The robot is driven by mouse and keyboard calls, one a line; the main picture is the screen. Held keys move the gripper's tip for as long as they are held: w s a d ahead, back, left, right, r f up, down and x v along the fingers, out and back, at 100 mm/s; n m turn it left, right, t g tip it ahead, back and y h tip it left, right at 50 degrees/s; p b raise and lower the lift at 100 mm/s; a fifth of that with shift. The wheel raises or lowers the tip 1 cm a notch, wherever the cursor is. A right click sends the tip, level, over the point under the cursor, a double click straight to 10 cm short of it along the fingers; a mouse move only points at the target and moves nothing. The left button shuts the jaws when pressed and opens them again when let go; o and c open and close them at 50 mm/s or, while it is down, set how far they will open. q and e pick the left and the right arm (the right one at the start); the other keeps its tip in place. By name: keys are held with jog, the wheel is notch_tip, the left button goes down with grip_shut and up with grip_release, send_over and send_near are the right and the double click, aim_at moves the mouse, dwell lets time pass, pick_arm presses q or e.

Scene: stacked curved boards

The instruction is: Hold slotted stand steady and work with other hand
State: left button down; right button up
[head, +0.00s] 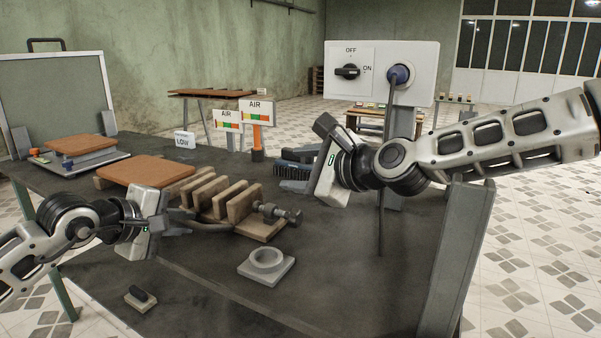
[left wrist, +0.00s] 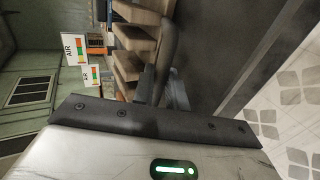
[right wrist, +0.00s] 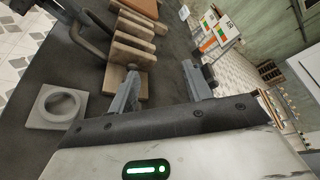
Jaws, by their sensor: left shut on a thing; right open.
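The slotted stand (head: 222,197), with several upright wooden slats on a wooden base, sits mid-table. It also shows in the left wrist view (left wrist: 130,65) and the right wrist view (right wrist: 127,55). My left gripper (head: 180,225) is at its near left side, shut on a dark bar-like handle (left wrist: 170,45); its fingertips are partly hidden. My right gripper (head: 297,180) is open and empty, right of and behind the stand. In the right wrist view its spread fingers (right wrist: 163,86) point toward the table beside the slats. A curved brown board (head: 148,170) lies behind the stand.
A dark bolt-like clamp (head: 277,213) is at the stand's right end. A grey block with a ring (head: 266,262) and a small dark-topped block (head: 140,298) lie in front. Another brown board (head: 80,145) rests at the left. A cable (head: 381,190) hangs from the switch box (head: 350,55).

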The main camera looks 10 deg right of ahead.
jog(key=a, duration=0.1)
jog(key=a+f+m+g+y, duration=0.1)
jog(key=s+a+m+g+y, duration=0.1)
jog(key=shift+s+a+f, duration=0.1)
jog(key=shift+f, duration=0.2)
jog(key=m+g+y, duration=0.3)
jog(key=m+g, duration=0.2)
jog(key=m, duration=0.6)
send_near(300, 219)
jog(key=x, duration=0.9)
jog(key=shift+a, duration=0.1)
jog(key=c, duration=0.7)
